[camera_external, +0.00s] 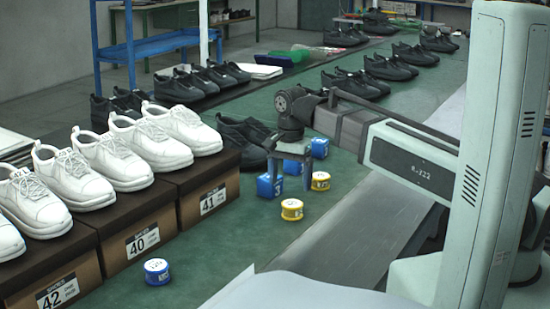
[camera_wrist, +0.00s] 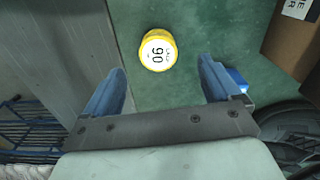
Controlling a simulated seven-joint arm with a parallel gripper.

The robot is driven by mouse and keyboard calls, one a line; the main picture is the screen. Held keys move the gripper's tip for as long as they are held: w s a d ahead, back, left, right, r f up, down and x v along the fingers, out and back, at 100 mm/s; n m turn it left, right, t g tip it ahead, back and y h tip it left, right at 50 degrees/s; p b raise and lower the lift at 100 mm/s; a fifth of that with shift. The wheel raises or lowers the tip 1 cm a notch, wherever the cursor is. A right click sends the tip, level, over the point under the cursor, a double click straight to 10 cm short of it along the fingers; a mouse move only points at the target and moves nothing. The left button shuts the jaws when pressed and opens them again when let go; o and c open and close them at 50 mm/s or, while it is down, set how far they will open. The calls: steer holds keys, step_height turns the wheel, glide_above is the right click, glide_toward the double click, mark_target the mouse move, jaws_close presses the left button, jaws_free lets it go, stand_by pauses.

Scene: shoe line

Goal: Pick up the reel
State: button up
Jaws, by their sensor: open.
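Two yellow reels with white labelled tops stand on the green bench in the external view. One reel (camera_external: 320,181) is right of my gripper (camera_external: 290,180), and the other reel (camera_external: 292,209) is nearer the camera. A blue reel (camera_external: 157,272) stands apart at the front left. In the wrist view, one yellow reel (camera_wrist: 158,50) marked 90 shows just beyond the fingertips of my open gripper (camera_wrist: 162,68), between their lines. Nothing is held. I cannot tell which of the two yellow reels this is.
Shoe boxes (camera_external: 140,240) with white shoes (camera_external: 126,160) line the left. Bench in front of the yellow reels is clear.

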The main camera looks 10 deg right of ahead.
mark_target(293, 203)
steer(key=shift+f, duration=1.6)
steer(key=shift+w+d+f, duration=0.1)
steer(key=shift+d+f, duration=0.05)
steer(key=shift+f, duration=0.75)
steer(key=shift+w+d+f, duration=0.1)
steer(key=shift+d+f, duration=0.05)
steer(key=shift+f, duration=0.7)
steer(key=shift+w+d+f, duration=0.1)
steer(key=shift+d+f, duration=0.05)
steer(key=shift+f, duration=0.75)
steer(key=shift+c, duration=0.2)
steer(key=c, duration=1)
